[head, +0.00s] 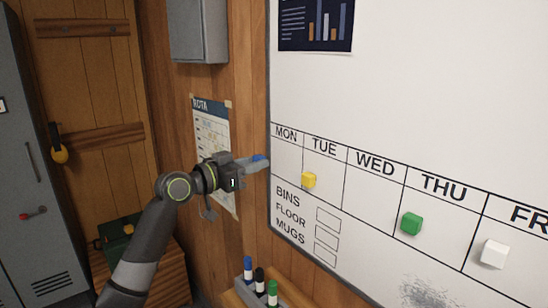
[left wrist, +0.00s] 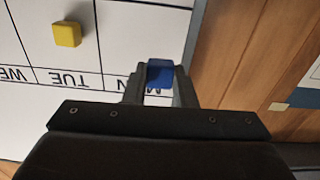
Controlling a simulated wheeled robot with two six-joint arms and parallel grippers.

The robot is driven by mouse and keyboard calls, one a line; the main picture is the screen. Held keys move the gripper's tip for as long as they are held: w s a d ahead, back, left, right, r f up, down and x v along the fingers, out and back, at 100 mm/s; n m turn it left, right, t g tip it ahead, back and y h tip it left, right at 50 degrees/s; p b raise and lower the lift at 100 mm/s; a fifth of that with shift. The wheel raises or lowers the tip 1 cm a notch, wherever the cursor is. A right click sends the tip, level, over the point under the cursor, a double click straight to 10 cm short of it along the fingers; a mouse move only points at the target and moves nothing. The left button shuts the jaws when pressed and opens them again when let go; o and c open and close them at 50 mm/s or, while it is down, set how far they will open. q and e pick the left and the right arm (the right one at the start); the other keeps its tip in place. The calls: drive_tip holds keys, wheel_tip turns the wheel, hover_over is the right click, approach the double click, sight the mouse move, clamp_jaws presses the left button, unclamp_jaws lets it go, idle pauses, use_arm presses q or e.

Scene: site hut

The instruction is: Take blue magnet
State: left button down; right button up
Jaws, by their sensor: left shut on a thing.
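The blue magnet (left wrist: 160,73) is a small blue block between the fingertips of my left gripper in the left wrist view. In the head view only a bit of the blue magnet (head: 259,158) shows at the fingertips. My left gripper (head: 262,162) is shut on it, in front of the MON column at the whiteboard's left edge. I cannot tell whether the magnet touches the board. The whiteboard (head: 420,110) fills the right of the head view. My right gripper is not in view.
A yellow magnet (head: 309,180), a green magnet (head: 411,223) and a white magnet (head: 494,253) sit on the board. Markers stand in a tray (head: 240,293) below. A ROTA poster (head: 207,125) and a grey wall box (head: 197,30) are left of the board.

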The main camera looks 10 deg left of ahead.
use_arm(q)
drive_tip(key=shift+s+a+r+p, duration=0.55)
drive_tip(key=shift+s+a+r, duration=0.25)
drive_tip(key=shift+s, duration=0.2)
drive_tip(key=shift+s+a+r+p, duration=0.55)
drive_tip(key=shift+s+a+r, duration=0.15)
drive_tip(key=shift+s, duration=0.3)
drive_tip(key=shift+f, duration=0.15)
